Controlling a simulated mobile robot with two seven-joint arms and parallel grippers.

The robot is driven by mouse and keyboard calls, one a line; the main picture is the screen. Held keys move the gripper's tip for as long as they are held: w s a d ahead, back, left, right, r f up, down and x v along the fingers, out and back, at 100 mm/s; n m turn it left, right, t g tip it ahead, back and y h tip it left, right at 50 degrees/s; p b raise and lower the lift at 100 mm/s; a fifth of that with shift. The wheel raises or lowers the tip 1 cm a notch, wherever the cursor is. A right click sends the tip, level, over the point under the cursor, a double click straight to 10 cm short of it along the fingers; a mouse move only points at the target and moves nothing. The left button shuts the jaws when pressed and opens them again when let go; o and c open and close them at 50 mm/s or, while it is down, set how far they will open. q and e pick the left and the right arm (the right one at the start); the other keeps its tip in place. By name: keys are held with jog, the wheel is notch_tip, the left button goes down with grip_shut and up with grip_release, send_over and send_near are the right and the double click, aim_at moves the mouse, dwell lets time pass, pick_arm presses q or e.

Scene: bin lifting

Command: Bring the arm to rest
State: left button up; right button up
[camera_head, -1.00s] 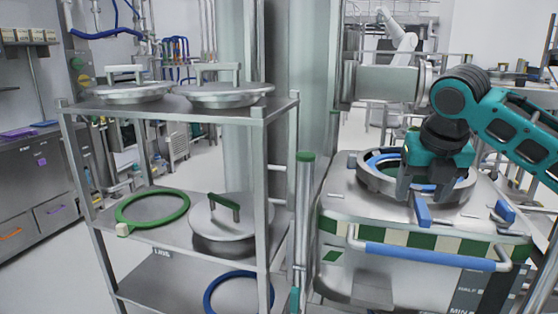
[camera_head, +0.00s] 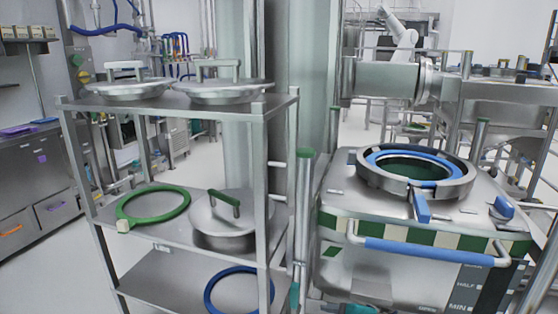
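Neither of my grippers shows clearly in the head view now. The steel bin (camera_head: 340,205) stands at the right, with a green-and-white checked band and a blue front handle (camera_head: 425,253). Its round top opening has a metal collar (camera_head: 455,190) with a blue ring (camera_head: 385,160) lying inside it. The opening is uncovered, and its inside looks dark green. A blue clamp lever (camera_head: 421,206) sticks out at the front of the collar.
A steel shelf rack (camera_head: 190,115) stands at the left. Two lids, one at the left (camera_head: 125,90) and one at the right (camera_head: 222,92), lie on top. A green ring (camera_head: 150,220) and another lid (camera_head: 220,228) lie on the middle shelf, a blue ring (camera_head: 210,295) below. A column stands behind.

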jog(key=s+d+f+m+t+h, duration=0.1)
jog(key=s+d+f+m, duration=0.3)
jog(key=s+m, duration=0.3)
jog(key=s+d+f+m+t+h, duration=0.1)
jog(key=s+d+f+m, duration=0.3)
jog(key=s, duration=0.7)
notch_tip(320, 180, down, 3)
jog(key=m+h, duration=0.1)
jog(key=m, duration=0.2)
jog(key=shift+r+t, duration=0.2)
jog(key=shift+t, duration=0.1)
